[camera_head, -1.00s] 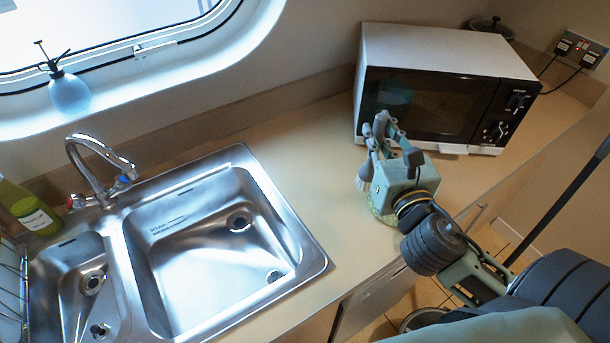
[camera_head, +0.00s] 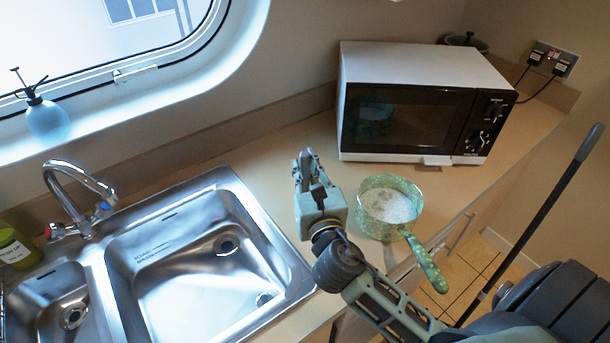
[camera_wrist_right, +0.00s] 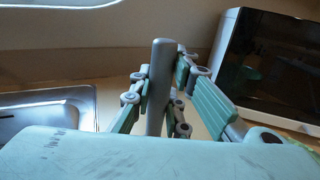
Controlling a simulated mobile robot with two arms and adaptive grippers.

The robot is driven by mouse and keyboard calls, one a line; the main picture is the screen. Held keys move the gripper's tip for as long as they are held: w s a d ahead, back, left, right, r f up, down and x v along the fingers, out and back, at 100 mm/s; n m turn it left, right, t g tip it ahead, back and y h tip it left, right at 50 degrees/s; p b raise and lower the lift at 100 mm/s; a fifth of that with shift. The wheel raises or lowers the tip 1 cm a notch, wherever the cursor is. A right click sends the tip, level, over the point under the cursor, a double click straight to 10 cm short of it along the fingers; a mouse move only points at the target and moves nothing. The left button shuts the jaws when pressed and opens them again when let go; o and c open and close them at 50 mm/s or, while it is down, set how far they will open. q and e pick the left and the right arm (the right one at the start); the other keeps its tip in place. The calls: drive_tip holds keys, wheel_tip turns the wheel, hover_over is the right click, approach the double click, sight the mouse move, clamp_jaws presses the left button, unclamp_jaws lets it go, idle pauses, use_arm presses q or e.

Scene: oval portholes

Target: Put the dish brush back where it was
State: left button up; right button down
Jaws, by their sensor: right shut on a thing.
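My right gripper (camera_head: 306,160) is in the head view above the counter, between the sink and a green speckled saucepan. In the right wrist view its fingers (camera_wrist_right: 163,95) are shut on a grey rod, which I take to be the handle of the dish brush (camera_wrist_right: 160,75). The handle stands roughly upright between the fingers. The brush's head is hidden in the wrist view, and in the head view I cannot make the brush out clearly against the gripper. My left gripper is not in view.
The saucepan (camera_head: 376,220), with white contents, stands near the counter's front edge, its handle over the edge. A microwave (camera_head: 400,65) stands behind it. The double steel sink (camera_head: 170,275) and tap (camera_head: 80,185) are on the left. A spray bottle (camera_head: 46,118) stands on the sill.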

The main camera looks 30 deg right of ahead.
drive_tip(key=shift+f, duration=0.95)
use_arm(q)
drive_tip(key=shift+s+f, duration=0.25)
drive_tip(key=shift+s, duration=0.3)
use_arm(e)
drive_tip(key=shift+f, duration=0.15)
drive_tip(key=c, duration=1.7)
unclamp_jaws()
